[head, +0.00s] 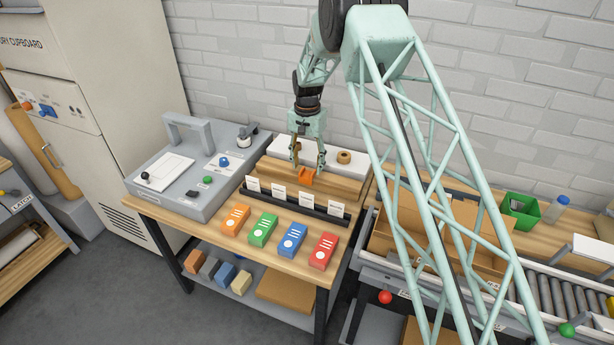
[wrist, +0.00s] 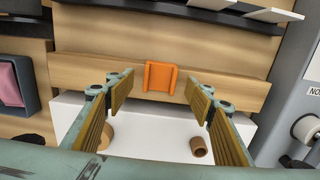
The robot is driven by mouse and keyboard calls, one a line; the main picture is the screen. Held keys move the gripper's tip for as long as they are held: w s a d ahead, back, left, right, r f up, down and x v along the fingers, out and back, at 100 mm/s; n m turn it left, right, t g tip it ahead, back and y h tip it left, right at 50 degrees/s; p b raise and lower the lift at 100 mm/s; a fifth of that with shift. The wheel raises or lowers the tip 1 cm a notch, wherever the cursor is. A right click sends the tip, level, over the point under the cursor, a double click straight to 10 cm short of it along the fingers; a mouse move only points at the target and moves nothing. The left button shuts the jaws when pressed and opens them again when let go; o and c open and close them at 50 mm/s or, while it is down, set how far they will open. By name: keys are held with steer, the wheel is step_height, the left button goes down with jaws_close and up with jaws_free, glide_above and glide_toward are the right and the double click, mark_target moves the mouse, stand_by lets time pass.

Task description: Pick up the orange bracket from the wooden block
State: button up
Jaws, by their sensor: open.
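The orange bracket (head: 307,175) sits on the long wooden block (head: 338,184) near the back of the table. In the wrist view the bracket (wrist: 159,77) is a small orange channel shape resting against the pale wooden block (wrist: 232,83), ahead of and between the fingers. My gripper (head: 308,168) points down at the bracket in the head view. In the wrist view my gripper (wrist: 158,94) has its two fingers wide apart, with a gap on each side of the bracket. Nothing is held. I cannot tell the exact height of the fingertips over the block.
A white board (head: 352,165) behind the block carries a tan ring (head: 344,157). A dark rack with white cards (head: 279,190) stands in front. Orange, green, blue (head: 292,239) and red boxes lie nearer the front edge. A grey machine (head: 195,172) stands left.

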mark_target(307, 176)
steer(key=shift+f, duration=1.35)
steer(key=shift+c, duration=0.5)
steer(key=c, duration=0.8)
